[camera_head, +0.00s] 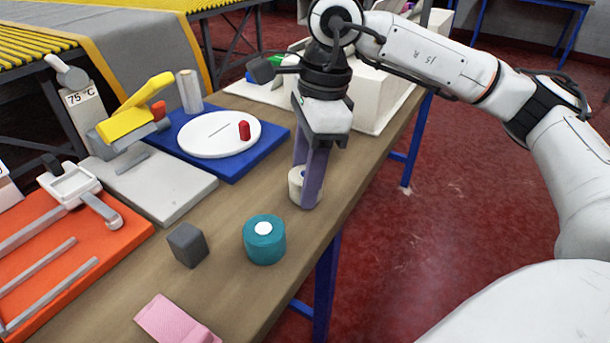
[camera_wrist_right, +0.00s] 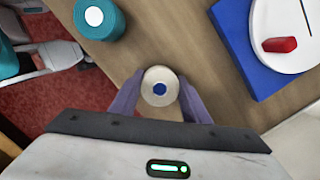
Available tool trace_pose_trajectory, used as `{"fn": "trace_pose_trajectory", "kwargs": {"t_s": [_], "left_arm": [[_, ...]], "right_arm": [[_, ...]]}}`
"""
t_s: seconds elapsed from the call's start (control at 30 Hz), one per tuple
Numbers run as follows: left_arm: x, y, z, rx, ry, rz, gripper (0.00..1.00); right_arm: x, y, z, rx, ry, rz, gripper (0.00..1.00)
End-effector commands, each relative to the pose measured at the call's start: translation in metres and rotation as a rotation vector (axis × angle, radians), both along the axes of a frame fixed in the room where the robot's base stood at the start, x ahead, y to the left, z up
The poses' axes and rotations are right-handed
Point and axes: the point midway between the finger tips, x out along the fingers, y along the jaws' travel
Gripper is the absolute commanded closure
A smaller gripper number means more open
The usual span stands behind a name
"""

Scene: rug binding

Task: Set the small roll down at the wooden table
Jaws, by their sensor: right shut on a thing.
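The small roll (camera_head: 295,184) is cream with a blue core. It stands upright between the fingers of my right gripper (camera_head: 308,188), which is shut on it. In the right wrist view the small roll (camera_wrist_right: 160,86) sits between the two purple fingertips of the right gripper (camera_wrist_right: 160,98). The wooden table (camera_head: 235,215) is right below the roll, near its right edge; I cannot tell whether the roll's base touches the top. My left gripper is not in view.
A teal roll (camera_head: 264,243) with a white core stands nearer on the table, beside a dark grey block (camera_head: 187,245). A blue board (camera_head: 245,165) with a white disc (camera_head: 205,140) lies left of the gripper. A pink piece (camera_head: 176,320) lies in front.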

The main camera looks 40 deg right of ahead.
Motion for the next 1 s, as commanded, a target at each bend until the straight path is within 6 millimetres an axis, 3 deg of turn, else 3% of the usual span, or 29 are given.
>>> {"fn": "trace_pose_trajectory", "kwargs": {"t_s": [0.13,0.17,0.27,0.67,1.0], "left_arm": [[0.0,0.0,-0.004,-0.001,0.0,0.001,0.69],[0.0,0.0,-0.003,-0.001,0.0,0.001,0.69],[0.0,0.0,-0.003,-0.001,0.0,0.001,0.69],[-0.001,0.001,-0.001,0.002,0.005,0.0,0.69],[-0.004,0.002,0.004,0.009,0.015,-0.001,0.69]], "right_arm": [[0.0,0.0,-0.004,0.0,0.0,0.0,0.81],[0.0,0.0,-0.003,0.0,0.0,0.0,0.54],[0.0,0.0,-0.003,-0.001,0.001,0.0,0.39],[0.0,0.0,0.006,0.0,-0.002,0.0,0.39],[-0.003,-0.009,0.074,0.002,-0.004,0.001,0.39]]}}
